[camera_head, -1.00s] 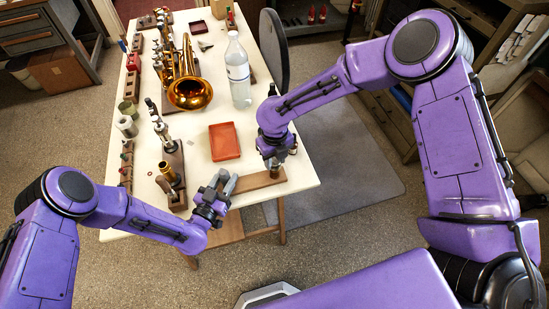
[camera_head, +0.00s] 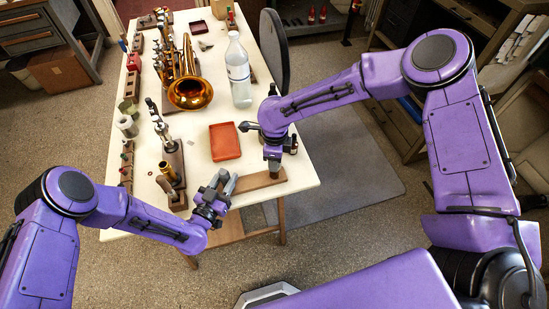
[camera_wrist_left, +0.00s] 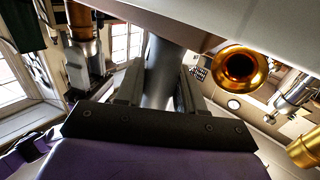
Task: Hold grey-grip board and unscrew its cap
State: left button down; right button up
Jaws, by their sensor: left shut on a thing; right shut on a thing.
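The wooden board (camera_head: 260,181) lies at the table's near right edge. My left gripper (camera_head: 226,184) is at its left end, shut on the grey grip. In the left wrist view, the grey grip (camera_wrist_left: 164,68) stands between the fingers. My right gripper (camera_head: 274,158) is above the board's right end, pointing down and shut on the cap (camera_head: 274,170), which is mostly hidden by the fingers. I cannot tell how far the cap is turned. In the left wrist view, a copper-coloured cylinder (camera_wrist_left: 81,20) shows at upper left, beside part of my right gripper.
A red tray (camera_head: 225,142) lies just behind the board. A clear bottle (camera_head: 239,72) and a brass horn (camera_head: 190,92) stand farther back. A brass tube in a wooden stand (camera_head: 170,174) is left of my left gripper. The table (camera_head: 200,160) is clear around the tray.

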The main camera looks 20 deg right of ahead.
jog(key=o, duration=1.3)
jog(key=shift+c, duration=0.2)
jog(key=shift+r, duration=0.1)
jog(key=shift+h, duration=0.3)
jog(key=r, duration=1.3)
jog(key=shift+w+d, duration=0.1)
jog(key=shift+w, duration=0.1)
jog(key=f+m, duration=0.4)
jog(key=m, duration=0.4)
jog(key=f+m, duration=0.5)
jog(key=m, duration=0.3)
jog(key=f+m, duration=0.4)
jog(key=m, duration=0.4)
jog(key=shift+d+f, duration=0.15)
jog(key=shift+d, duration=0.1)
